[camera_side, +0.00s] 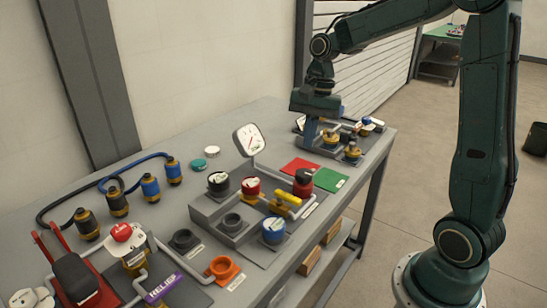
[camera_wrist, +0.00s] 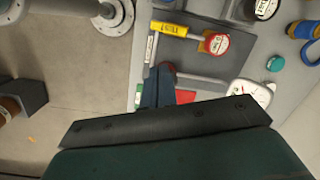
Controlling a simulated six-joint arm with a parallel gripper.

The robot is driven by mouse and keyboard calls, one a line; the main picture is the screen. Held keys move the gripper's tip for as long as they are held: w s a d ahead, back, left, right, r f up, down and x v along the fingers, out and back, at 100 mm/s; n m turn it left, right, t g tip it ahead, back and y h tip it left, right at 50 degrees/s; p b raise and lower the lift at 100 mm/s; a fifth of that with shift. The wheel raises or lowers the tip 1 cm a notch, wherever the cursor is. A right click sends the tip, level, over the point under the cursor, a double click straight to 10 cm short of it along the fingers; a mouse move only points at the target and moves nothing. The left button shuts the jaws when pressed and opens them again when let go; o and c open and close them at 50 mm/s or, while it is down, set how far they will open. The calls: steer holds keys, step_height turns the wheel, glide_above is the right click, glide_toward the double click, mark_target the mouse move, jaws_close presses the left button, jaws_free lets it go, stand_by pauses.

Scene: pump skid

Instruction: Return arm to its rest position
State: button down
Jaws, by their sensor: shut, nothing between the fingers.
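My gripper (camera_side: 311,136) is at the far end of the grey bench (camera_side: 135,185) in the side view, pointing down above or beside the far group of brass-coloured valve fittings (camera_side: 352,150). Whether it touches any of them cannot be told. In the wrist view its blue fingers (camera_wrist: 158,88) are together with nothing between them. My arm reaches out over the bench from its base on the floor at the right.
Red (camera_side: 300,167) and green (camera_side: 329,180) pads lie near the gripper. A round gauge (camera_side: 249,140) stands up from the bench. A manifold with coloured caps and a yellow-handled valve (camera_side: 287,198) is nearer.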

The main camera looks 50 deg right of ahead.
steer(key=s+a+r+n+t+h, duration=0.1)
steer(key=s+a+n, duration=0.3)
steer(key=s, duration=0.5)
steer(key=s+a+r+n+t+h, duration=0.1)
steer(key=s+a+r+n+t, duration=0.3)
steer(key=s+n, duration=0.5)
steer(key=shift+s+a+r, duration=0.15)
steer(key=shift+a+r, duration=0.15)
steer(key=shift+a, duration=0.2)
